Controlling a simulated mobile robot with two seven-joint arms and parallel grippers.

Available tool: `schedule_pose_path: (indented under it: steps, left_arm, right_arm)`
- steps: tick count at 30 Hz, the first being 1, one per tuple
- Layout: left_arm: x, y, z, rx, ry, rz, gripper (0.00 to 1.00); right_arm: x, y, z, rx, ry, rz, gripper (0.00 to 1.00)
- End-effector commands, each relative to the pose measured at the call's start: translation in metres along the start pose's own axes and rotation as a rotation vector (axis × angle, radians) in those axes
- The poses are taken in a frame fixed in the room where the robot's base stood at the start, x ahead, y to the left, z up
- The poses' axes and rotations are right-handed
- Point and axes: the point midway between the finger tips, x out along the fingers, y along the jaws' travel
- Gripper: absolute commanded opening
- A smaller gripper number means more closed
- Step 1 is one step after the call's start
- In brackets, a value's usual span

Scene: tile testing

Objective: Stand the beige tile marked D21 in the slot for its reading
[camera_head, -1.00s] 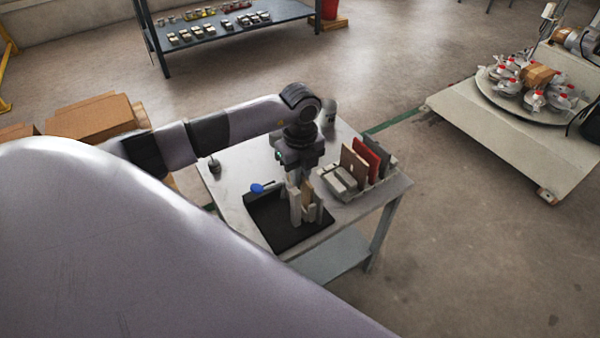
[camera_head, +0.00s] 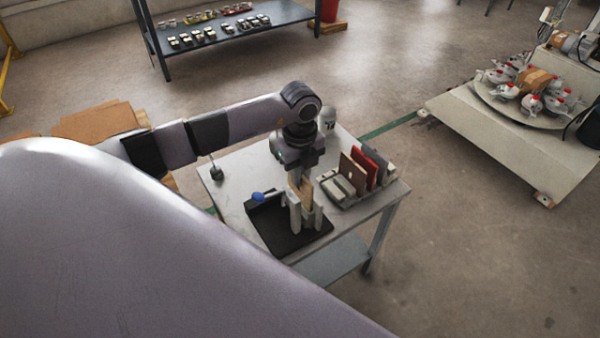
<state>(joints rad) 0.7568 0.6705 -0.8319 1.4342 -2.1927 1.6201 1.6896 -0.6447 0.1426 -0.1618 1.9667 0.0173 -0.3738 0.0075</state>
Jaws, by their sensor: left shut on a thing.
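My left gripper (camera_head: 300,182) is above the front part of the table, pointing down, shut on a beige tile (camera_head: 307,191). The tile is upright at the grey posts of a test fixture (camera_head: 294,214), which stands on a black mat (camera_head: 275,233). Its lower part is hidden by the posts, and I cannot tell whether it touches the fixture. No D21 mark is legible. A grey rack (camera_head: 365,198) to the right has slots with a brown tile (camera_head: 350,174), a red tile (camera_head: 368,168) and a grey tile (camera_head: 377,158) standing upright. My right gripper is not in view.
The metal table (camera_head: 233,183) has a blue round-headed item (camera_head: 257,197) beside the mat and a grey bottle (camera_head: 327,119) at the back. A small dark item (camera_head: 213,172) stands near the left edge. Bare tabletop lies left of the arm.

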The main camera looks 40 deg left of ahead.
Motion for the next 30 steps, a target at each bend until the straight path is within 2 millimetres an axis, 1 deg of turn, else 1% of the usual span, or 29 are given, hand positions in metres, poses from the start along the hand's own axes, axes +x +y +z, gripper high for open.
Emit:
schedule_pose_path:
  steps: [1, 13, 30]
  left_arm:
    - [-0.007, 0.000, 0.000, 0.000, 0.000, -0.001, 0.00]
    - [-0.030, 0.000, 0.000, 0.000, 0.000, -0.001, 0.00]
    - [-0.065, 0.000, 0.000, -0.001, 0.000, -0.001, 0.00]
  right_arm:
    - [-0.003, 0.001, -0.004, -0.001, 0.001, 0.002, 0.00]
    - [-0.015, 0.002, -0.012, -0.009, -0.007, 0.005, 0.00]
    - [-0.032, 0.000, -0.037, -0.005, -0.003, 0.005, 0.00]
